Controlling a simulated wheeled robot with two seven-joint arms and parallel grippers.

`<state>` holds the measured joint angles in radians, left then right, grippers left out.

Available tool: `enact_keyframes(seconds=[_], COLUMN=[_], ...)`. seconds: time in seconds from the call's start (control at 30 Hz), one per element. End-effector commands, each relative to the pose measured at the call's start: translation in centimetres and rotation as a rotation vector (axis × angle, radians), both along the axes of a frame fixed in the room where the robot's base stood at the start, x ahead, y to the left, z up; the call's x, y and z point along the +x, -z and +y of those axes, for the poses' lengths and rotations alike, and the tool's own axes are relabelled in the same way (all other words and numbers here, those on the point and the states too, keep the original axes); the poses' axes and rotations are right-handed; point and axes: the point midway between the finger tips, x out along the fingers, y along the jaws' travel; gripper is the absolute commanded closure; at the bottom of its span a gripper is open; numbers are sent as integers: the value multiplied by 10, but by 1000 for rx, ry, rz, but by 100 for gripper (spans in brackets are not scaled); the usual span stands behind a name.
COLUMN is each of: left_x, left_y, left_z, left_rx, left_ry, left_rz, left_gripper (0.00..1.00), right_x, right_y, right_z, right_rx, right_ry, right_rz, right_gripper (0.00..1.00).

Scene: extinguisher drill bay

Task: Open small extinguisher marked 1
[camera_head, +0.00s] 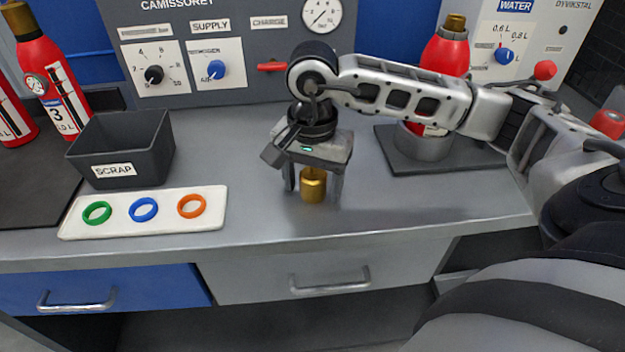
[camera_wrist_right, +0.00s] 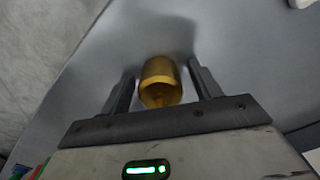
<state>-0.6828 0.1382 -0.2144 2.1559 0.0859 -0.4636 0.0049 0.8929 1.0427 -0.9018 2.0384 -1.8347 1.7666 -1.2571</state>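A red extinguisher (camera_head: 444,55) with a brass top (camera_head: 455,22) stands in a round grey holder (camera_head: 424,146) at the back right, partly hidden behind my right arm. I cannot read a number on it. A brass cap-like piece (camera_head: 313,186) is low over or on the grey counter in the middle; the wrist view shows it too (camera_wrist_right: 161,80). My right gripper (camera_head: 315,188) points down with its fingers on either side of this piece. Gaps show between fingers and brass, so it is open around it. My left gripper is out of view.
At left are an extinguisher marked 3 (camera_head: 47,80), a SCRAP bin (camera_head: 123,150) and a white tray (camera_head: 165,223) with green, blue and orange rings. A panel with dials (camera_head: 230,60) stands behind; a WATER panel (camera_head: 520,35) is at back right. The front counter is clear.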

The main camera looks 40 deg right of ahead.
Motion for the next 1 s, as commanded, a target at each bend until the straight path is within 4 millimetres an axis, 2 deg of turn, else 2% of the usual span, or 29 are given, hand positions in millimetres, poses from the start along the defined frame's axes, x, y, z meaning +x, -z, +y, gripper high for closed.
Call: enact_keyframes(seconds=[0.17,0.33,0.47,0.6,0.83,1.0], left_x=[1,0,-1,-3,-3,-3], left_y=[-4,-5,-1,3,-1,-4], left_z=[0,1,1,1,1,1], left_rx=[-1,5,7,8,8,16], left_ry=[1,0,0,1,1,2], left_rz=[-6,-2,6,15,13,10], left_gripper=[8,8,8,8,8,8], right_x=[0,1,1,2,1,0], right_y=[-1,-10,-34,-66,-110,-123], right_z=[0,0,0,0,0,0], right_rx=[0,1,1,2,0,1], right_ry=[0,0,0,0,0,1], right_rz=[0,-3,-8,-7,-4,-1], right_gripper=[37,37,37,37,37,37])
